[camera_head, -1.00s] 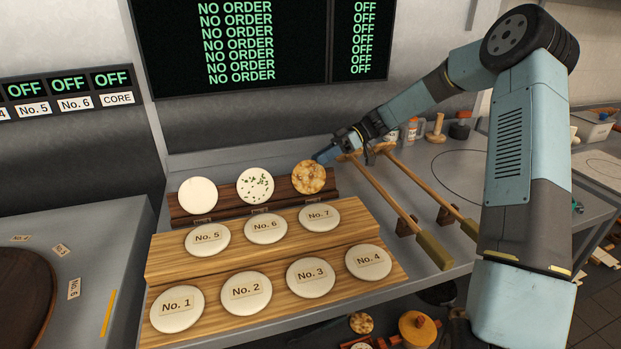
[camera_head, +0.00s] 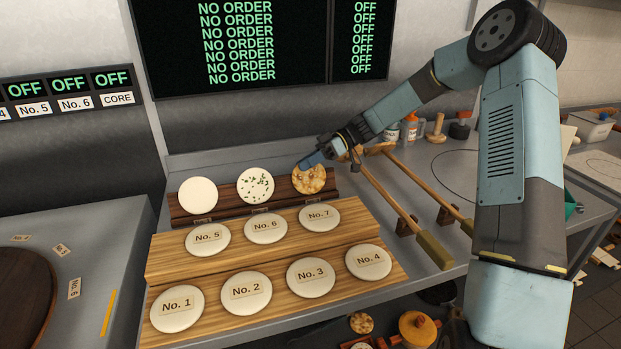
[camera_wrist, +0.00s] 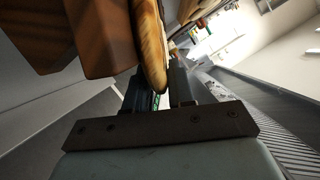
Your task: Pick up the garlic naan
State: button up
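Three round flatbreads lean in the dark wooden rack: a plain white one (camera_head: 198,194), a white one with green flecks (camera_head: 255,186) in the middle, and a golden-brown patchy one (camera_head: 309,180) at the right. Their small labels are unreadable, so I cannot tell by name which is the garlic naan. My gripper (camera_head: 304,163) is at the upper edge of the golden-brown bread. In the wrist view, this bread (camera_wrist: 150,42) shows edge-on, its near end reaching to the gap between my open fingers (camera_wrist: 160,88). I cannot tell whether they touch it.
The dark rack (camera_head: 180,213) stands behind a stepped wooden board (camera_head: 165,262) with several numbered white discs. Two long-handled tools (camera_head: 388,190) lie at the right, close to my arm. Bottles (camera_head: 411,130) stand behind. The grey counter (camera_head: 440,165) is partly free at the right.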

grip_shut()
